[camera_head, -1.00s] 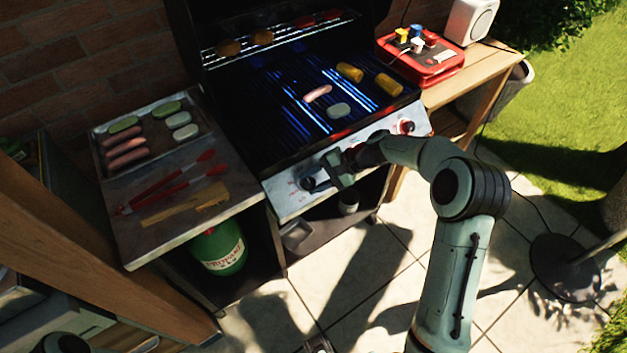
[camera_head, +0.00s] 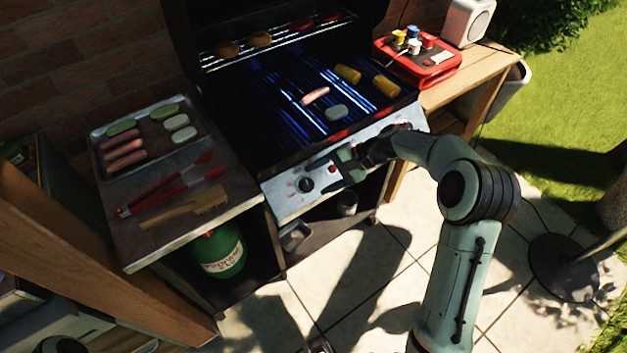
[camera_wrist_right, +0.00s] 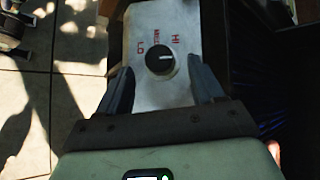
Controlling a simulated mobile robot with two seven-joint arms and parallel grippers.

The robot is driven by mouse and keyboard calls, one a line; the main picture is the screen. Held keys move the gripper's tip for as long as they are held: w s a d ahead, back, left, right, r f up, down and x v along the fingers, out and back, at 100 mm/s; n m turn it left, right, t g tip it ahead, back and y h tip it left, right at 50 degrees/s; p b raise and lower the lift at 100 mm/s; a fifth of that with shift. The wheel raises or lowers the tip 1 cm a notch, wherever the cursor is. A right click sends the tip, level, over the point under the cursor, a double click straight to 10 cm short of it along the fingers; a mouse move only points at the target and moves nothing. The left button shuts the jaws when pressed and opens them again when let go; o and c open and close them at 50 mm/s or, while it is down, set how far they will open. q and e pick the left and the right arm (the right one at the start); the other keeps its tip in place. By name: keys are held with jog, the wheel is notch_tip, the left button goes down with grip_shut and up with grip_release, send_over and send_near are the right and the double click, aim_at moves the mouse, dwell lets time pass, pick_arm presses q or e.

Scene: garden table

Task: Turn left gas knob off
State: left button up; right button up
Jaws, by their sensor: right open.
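The left gas knob (camera_head: 306,185) is a round dark knob on the left end of the grill's silver front panel (camera_head: 284,204). In the right wrist view the knob (camera_wrist_right: 160,61) shows a pale line running roughly crosswise, with red markings on the panel around it. My right gripper (camera_head: 342,167) is open and empty, just right of the knob in the head view. In the right wrist view its spread fingers (camera_wrist_right: 160,75) lie on either side of the knob, with gaps and no visible contact. My left gripper is out of view.
A side shelf (camera_head: 150,243) carries a food tray, red tongs and a brush. A green gas bottle (camera_head: 218,250) stands below. A red case (camera_head: 412,70) sits at right.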

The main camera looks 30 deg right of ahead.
jog(key=v, duration=0.9)
jog(key=shift+d+r, duration=0.25)
jog(key=shift+r, duration=0.05)
jog(key=shift+s, duration=0.1)
